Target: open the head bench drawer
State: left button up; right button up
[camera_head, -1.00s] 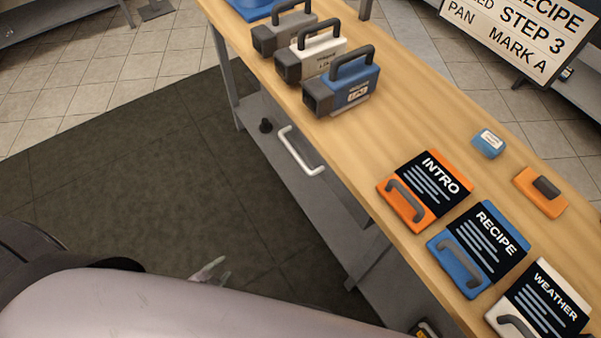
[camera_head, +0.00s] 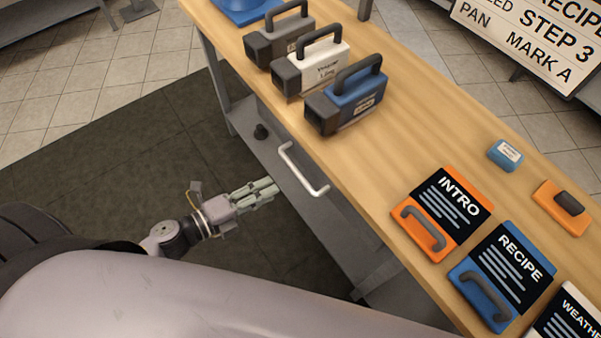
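The bench drawer has a pale bar handle (camera_head: 303,170) on its grey front, under the long side of the wooden bench top. The drawer looks shut, though its front is seen only steeply from above. My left gripper (camera_head: 274,190) is over the dark floor mat, just left of the handle, with its fingers pointing right toward it. A small gap shows between the fingertips and the handle, and nothing shows in the fingers. Its finger spread is unclear from this angle. My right gripper is not in view.
The wooden bench top (camera_head: 400,120) carries grey, white and blue handled camera-like boxes (camera_head: 345,105), orange and blue cards (camera_head: 440,215) with handles, a blue block (camera_head: 505,154) and an orange block (camera_head: 563,207). The dark mat (camera_head: 110,180) is clear.

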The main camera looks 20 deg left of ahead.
aim_at(301, 175)
pick_arm(q)
jog(key=p+x, duration=0.1)
jog(key=x, duration=0.9)
jog(key=shift+w+d, duration=0.25)
jog(key=shift+w, duration=0.05)
jog(key=shift+c, duration=0.5)
grip_shut()
jog(key=shift+f, duration=0.1)
